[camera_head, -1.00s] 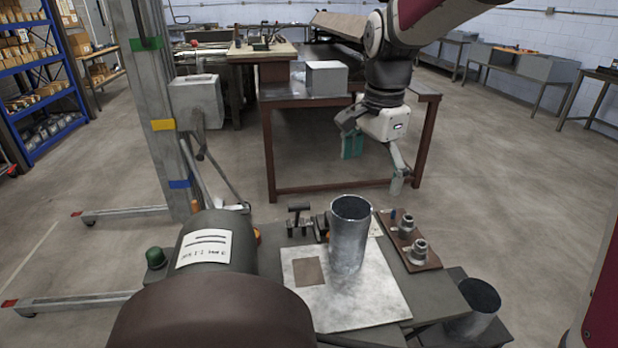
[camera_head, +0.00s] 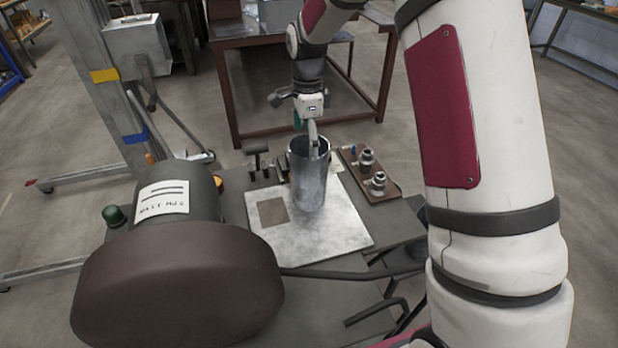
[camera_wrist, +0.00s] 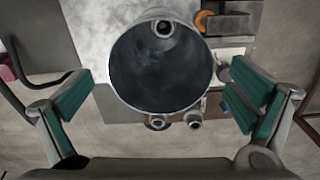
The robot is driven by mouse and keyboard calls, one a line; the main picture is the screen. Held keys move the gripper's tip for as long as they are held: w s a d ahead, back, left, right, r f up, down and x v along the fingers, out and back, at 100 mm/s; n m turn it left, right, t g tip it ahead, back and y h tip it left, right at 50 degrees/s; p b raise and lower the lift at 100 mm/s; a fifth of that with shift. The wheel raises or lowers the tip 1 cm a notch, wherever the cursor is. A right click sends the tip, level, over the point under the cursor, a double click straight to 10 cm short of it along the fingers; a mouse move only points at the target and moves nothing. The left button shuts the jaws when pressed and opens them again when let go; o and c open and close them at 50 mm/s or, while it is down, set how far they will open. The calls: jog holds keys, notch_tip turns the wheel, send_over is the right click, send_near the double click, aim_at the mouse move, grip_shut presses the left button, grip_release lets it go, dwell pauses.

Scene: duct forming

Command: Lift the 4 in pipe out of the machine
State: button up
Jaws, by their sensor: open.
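The 4 in pipe (camera_head: 308,187) is a grey metal cylinder standing upright on the pale plate (camera_head: 345,228) of the machine (camera_head: 185,205). My gripper (camera_head: 308,127) is over the pipe's upper end in the head view. In the wrist view the pipe's open top (camera_wrist: 161,70) lies between the two teal finger pads of my gripper (camera_wrist: 160,92). The pads are wide apart, with a visible gap on each side of the pipe. How far the fingertips are above or below the rim is hard to tell.
A brown board with two metal fittings (camera_head: 372,172) lies right of the pipe. A small black T-handled tool (camera_head: 259,160) stands behind it at left. The machine's brown rounded cover (camera_head: 180,285) is at front left. A brown-legged table (camera_head: 235,95) stands behind.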

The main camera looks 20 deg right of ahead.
aim_at(309, 175)
jog(key=shift+d+f+p, duration=0.1)
jog(key=shift+f+p, duration=0.35)
jog(key=shift+f, duration=2.45)
jog(key=c, duration=1.9)
